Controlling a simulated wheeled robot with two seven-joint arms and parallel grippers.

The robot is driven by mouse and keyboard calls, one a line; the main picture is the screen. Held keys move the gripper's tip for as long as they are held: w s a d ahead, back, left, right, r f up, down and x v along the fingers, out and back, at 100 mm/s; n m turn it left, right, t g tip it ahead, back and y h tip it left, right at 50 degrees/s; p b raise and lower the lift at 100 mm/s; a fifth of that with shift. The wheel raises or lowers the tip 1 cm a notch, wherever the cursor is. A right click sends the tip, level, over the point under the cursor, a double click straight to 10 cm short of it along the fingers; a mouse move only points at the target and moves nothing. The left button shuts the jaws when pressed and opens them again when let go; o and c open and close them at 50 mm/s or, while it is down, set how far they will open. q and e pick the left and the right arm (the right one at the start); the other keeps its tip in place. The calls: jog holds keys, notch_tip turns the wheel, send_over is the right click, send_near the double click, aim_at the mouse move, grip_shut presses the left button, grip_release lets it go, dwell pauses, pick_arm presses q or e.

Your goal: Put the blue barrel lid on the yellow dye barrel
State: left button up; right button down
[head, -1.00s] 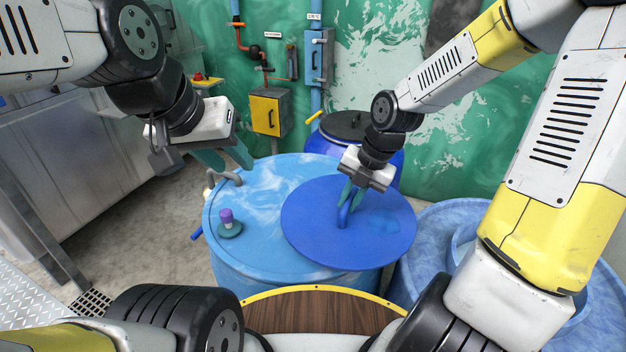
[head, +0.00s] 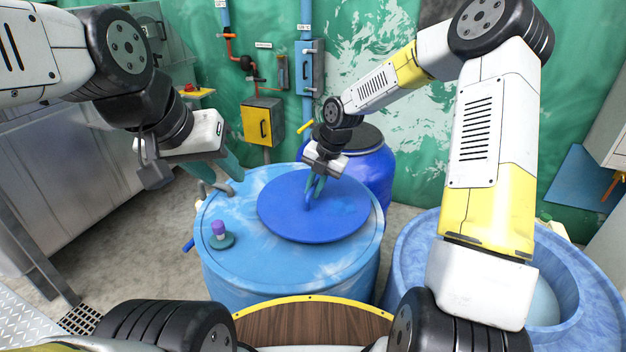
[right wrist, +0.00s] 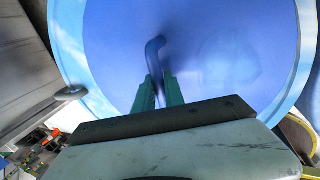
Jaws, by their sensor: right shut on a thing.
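The blue barrel lid (head: 345,222) is a flat round disc with a bent handle (head: 308,199). My right gripper (head: 314,190) is shut on the handle. In the right wrist view the lid (right wrist: 215,55) fills most of the picture, with its handle (right wrist: 154,55) between the green fingers (right wrist: 159,92). The lid is over the right part of a light blue barrel (head: 290,280); I cannot tell whether they touch. No yellow dye shows, so I cannot tell which barrel is the yellow one. My left gripper (head: 231,166) hangs near this barrel's left back edge; its opening is unclear.
A small teal disc with a purple knob (head: 219,230) sits on the light blue barrel's top. A dark blue barrel with a black lid (head: 372,165) stands behind. A large blue tub (head: 400,262) is at the right. A yellow-fronted box (head: 259,126) hangs on the wall.

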jog(key=shift+f, duration=0.55)
jog(key=shift+f, duration=0.1)
jog(key=c, duration=1.4)
grip_release()
